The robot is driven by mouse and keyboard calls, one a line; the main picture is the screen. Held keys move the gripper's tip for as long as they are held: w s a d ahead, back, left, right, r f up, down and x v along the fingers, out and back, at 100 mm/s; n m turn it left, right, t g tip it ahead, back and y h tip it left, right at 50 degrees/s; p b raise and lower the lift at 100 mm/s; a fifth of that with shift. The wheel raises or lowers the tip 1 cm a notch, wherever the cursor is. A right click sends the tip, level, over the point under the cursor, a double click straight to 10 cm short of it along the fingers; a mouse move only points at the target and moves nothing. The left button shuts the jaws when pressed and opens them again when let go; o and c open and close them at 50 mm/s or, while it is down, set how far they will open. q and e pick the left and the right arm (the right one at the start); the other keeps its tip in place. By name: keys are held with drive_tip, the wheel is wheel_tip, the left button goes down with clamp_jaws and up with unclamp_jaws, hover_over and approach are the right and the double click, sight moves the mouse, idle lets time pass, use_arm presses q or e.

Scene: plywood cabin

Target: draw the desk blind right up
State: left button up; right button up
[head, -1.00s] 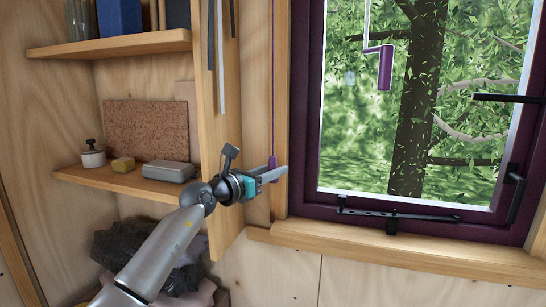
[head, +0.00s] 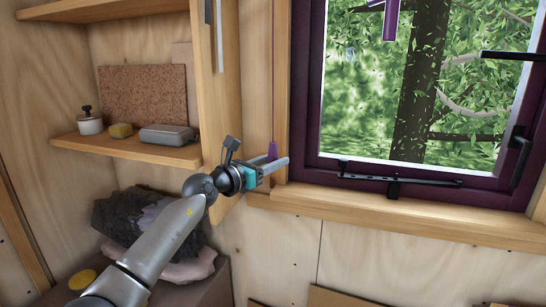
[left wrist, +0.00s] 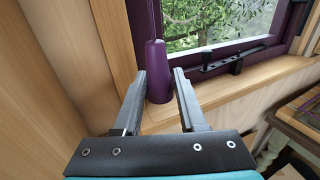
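The purple cord pull (head: 272,150) hangs on a thin cord (head: 272,90) beside the left of the window frame. My left gripper (head: 276,166) is at the lower part of this pull. The blind itself is not in view. My right gripper is not in view.
A purple crank handle (head: 391,18) hangs in front of the window (head: 400,110). The wooden sill (head: 420,218) runs below it, with a black stay bar (head: 400,180) above. Shelves with a pot (head: 89,122) and a grey tin (head: 167,134) stand left. Below is a dark bundle (head: 130,222).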

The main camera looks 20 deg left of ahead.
use_arm(q)
drive_tip(key=shift+o, duration=1.4)
drive_tip(key=shift+r, duration=0.35)
drive_tip(key=v, duration=1.5)
drive_tip(key=shift+s+f, duration=0.1)
